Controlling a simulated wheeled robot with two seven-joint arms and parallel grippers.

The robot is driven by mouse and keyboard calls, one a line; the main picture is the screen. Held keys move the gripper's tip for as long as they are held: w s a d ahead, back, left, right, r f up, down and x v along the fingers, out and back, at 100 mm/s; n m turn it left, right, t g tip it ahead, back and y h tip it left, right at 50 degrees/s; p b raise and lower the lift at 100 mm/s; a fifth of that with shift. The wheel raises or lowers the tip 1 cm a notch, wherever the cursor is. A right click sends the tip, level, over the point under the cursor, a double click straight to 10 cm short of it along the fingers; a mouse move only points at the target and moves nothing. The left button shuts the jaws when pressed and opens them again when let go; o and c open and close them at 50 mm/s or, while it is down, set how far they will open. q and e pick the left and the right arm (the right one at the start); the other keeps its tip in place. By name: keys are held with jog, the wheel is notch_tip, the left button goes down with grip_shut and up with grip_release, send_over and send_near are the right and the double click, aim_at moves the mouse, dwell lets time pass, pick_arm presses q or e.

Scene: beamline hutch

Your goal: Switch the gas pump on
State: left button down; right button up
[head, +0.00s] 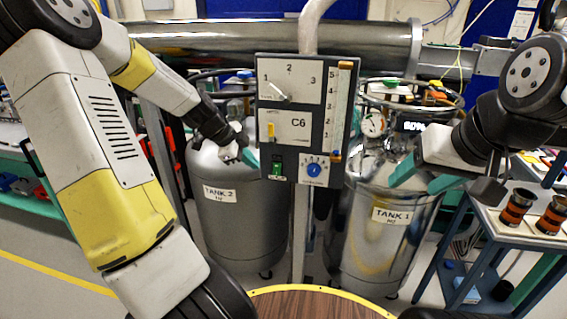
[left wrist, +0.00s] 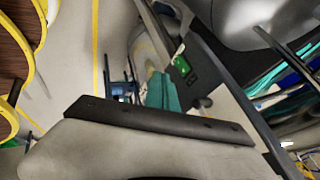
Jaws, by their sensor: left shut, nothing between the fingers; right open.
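The grey panel marked C6 (head: 287,148) stands on a post between two tanks. A small green switch (head: 277,169) is low on its left side; it also shows in the left wrist view (left wrist: 182,66). I cannot read its position. A blue dial (head: 314,168) is to its right. Above are a pointer knob (head: 281,93) with marks 1 to 3 and a yellow lever (head: 270,131). My left gripper (head: 249,157) is shut and empty, just left of the panel near the switch's height; contact is unclear. My right gripper (head: 420,176) is open and empty, before tank 1.
Tank 2 (head: 222,222) stands behind on the left, and tank 1 (head: 375,246) on the right. A blue cart (head: 483,222) with copper-banded cups is at far right. A round wooden top with yellow edge (head: 320,301) is in front. Steel pipe (head: 240,40) runs behind.

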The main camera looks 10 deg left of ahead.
aim_at(272, 171)
pick_arm(q)
jog(key=shift+w, duration=0.1)
jog(key=shift+w+d+f, duration=0.65)
jog(key=shift+w+f, duration=0.75)
jog(key=shift+f, duration=0.05)
jog(key=shift+w+d+f, duration=0.65)
jog(key=shift+w+f, duration=0.7)
jog(key=shift+f, duration=0.1)
jog(key=shift+w+d+f, duration=0.65)
jog(key=shift+w+f, duration=0.75)
jog(key=shift+f, duration=0.05)
jog(key=shift+w+f, duration=0.1)
jog(key=shift+w, duration=0.15)
